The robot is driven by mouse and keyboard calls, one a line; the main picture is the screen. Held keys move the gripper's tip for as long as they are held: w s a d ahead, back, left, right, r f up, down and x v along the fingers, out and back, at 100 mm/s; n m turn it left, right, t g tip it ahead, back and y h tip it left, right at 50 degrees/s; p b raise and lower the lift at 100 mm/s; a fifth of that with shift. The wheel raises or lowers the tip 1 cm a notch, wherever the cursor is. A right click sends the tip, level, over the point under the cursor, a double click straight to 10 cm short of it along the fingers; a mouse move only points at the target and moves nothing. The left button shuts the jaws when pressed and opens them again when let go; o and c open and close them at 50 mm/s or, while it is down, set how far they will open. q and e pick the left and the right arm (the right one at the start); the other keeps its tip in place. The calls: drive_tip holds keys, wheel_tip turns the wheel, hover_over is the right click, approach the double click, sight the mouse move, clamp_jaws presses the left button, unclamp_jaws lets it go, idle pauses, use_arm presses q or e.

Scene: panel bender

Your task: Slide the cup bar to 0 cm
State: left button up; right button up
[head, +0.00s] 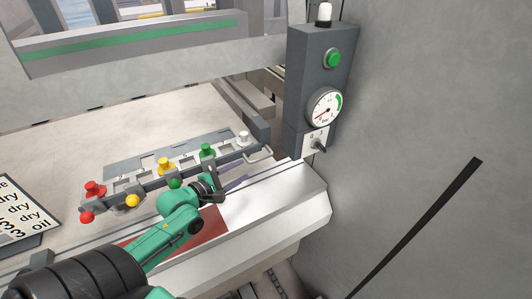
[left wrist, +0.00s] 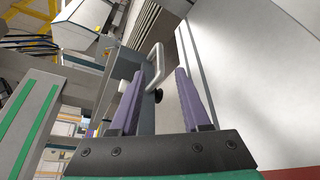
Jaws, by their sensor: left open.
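My right gripper is out of view.
A grey control post (head: 312,100) with a green button, a gauge (head: 324,107) and a switch (head: 319,147) stands right of the handle. A printed sign (head: 22,215) is at the left. A dark red patch (head: 205,228) lies below my arm.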

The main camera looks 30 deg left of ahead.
sight(264, 158)
use_arm(q)
drive_tip(key=p+x, duration=0.1)
drive_tip(key=x, duration=1.1)
drive_tip(key=shift+w+f, duration=0.1)
drive_tip(key=shift+w, duration=0.15)
drive_tip(key=shift+w+d, duration=0.15)
drive_tip(key=shift+w, duration=0.25)
drive_tip(key=shift+f, duration=0.1)
